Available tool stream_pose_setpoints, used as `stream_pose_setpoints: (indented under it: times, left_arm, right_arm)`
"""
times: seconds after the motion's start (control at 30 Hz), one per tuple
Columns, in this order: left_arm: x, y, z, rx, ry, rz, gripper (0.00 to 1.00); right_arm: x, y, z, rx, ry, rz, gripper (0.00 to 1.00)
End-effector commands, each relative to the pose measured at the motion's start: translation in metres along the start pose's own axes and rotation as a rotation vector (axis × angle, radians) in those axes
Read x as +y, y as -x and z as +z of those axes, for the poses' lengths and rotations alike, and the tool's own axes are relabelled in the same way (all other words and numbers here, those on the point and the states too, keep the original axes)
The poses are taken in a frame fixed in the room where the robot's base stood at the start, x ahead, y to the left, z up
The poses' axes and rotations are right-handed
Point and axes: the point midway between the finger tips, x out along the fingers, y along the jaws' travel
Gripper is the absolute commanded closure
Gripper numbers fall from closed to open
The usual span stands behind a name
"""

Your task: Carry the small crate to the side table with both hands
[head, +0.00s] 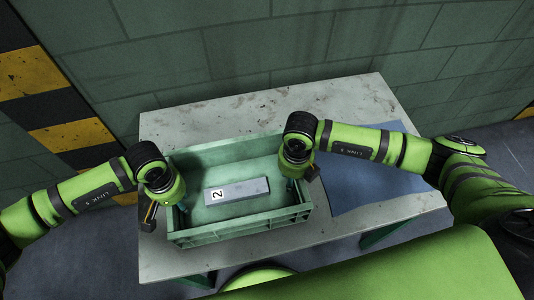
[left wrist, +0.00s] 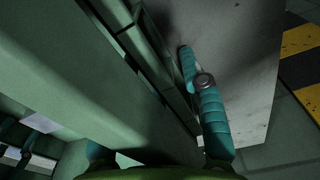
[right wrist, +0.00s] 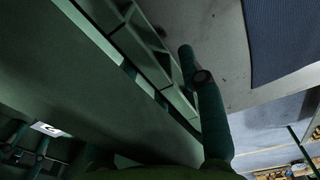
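The small green crate (head: 240,226) stands on the worn grey table. A grey bar-shaped block (head: 237,191) with a white label marked 2 lies inside it. My left gripper (head: 168,207) is at the crate's left wall; in the left wrist view one teal finger (left wrist: 205,100) lies against the wall's ribbed outer side. My right gripper (head: 300,180) is at the right wall; in the right wrist view one finger (right wrist: 205,100) lies along its outer side. Both grippers look shut on the walls; their inner fingers are mostly hidden by the crate (left wrist: 110,80).
A blue mat (head: 372,180) lies on the table to the right of the crate. The table (head: 190,122) is bare behind the crate. A green block wall (head: 270,45) stands behind the table, with black and yellow stripes (head: 75,134) at left.

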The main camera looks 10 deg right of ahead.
Motion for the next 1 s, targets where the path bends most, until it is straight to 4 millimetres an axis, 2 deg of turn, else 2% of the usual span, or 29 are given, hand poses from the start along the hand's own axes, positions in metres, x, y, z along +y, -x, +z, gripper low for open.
stream_pose_setpoints:
  times: [0.3, 0.43, 0.8, 1.0]
  left_arm:
    - [0.000, 0.002, 0.000, 0.001, 0.000, 0.000, 0.52]
    - [0.000, 0.012, -0.001, 0.003, -0.001, 0.001, 0.52]
    - [0.000, 0.087, -0.001, 0.006, -0.001, 0.001, 0.52]
    - [0.000, 0.114, 0.000, 0.003, 0.000, 0.001, 0.52]
  right_arm:
    - [0.000, 0.001, 0.000, 0.000, 0.000, 0.000, 0.52]
    - [0.000, 0.001, 0.000, 0.000, 0.000, 0.000, 0.52]
    - [0.000, 0.001, 0.000, 0.000, 0.000, 0.000, 0.52]
    - [0.000, 0.001, 0.000, 0.000, 0.001, 0.000, 0.52]
